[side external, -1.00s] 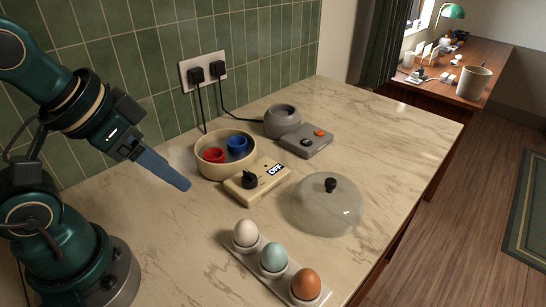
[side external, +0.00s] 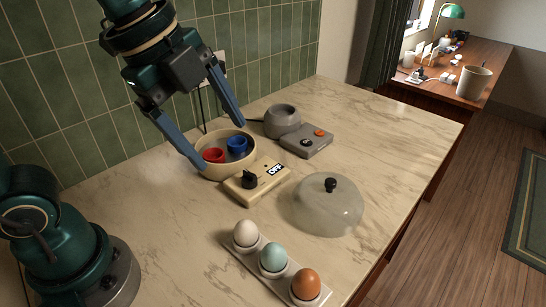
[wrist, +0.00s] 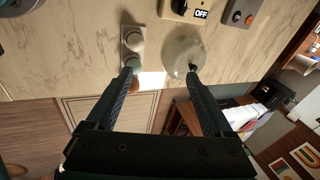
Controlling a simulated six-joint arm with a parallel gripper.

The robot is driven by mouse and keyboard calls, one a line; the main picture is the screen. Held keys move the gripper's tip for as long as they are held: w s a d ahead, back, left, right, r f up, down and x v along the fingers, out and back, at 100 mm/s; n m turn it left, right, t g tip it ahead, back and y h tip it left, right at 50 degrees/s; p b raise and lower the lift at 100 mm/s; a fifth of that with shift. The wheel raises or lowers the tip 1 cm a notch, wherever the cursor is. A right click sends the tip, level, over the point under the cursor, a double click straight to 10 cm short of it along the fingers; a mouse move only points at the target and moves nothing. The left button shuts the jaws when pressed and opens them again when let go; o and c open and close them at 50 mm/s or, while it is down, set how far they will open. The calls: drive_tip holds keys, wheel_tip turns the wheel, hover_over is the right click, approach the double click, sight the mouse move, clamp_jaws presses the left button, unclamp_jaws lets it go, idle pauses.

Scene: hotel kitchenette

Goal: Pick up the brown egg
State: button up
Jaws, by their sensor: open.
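The brown egg (side external: 306,283) stands upright in the near end of a white egg holder (side external: 240,262) at the counter's front. A pale blue egg (side external: 273,257) and a white egg (side external: 246,233) stand in the same holder. My gripper (side external: 220,145) is open and empty, high over the counter by a round cream pan, well apart from the eggs. In the wrist view the brown egg (wrist: 136,84) is partly hidden behind the left finger.
The cream pan (side external: 205,172) holds a red cup (side external: 214,155) and a blue cup (side external: 237,144); its control box (side external: 262,182) reads OFF. A grey appliance (side external: 282,121) stands farther back.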

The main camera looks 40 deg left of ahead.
drive_tip(key=w+d+f+m+g, duration=0.1)
drive_tip(key=w+d+m, duration=0.2)
drive_tip(key=d+m, duration=0.15)
drive_tip(key=m+g, duration=0.3)
drive_tip(key=m, duration=0.6)
approach(309, 273)
drive_tip(key=w+a, duration=0.2)
drive_tip(key=w, duration=0.1)
drive_tip(key=shift+m+g+y, duration=0.3)
drive_tip(key=shift+m+g, duration=0.05)
drive_tip(key=shift+g, duration=0.35)
drive_tip(key=d+f, duration=0.1)
drive_tip(key=f, duration=0.1)
drive_tip(key=s+f, duration=0.1)
drive_tip(key=s+d+f, duration=0.1)
drive_tip(key=f, duration=0.1)
drive_tip(key=shift+s+d+f, duration=0.1)
drive_tip(key=shift+d+f, duration=0.25)
drive_tip(key=shift+s+f, duration=0.15)
drive_tip(key=shift+f, duration=0.15)
drive_tip(key=shift+s+d+f, duration=0.1)
drive_tip(key=shift+f, duration=1)
drive_tip(key=shift+s+d+f, duration=0.1)
drive_tip(key=shift+f, duration=0.95)
drive_tip(key=c, duration=0.9)
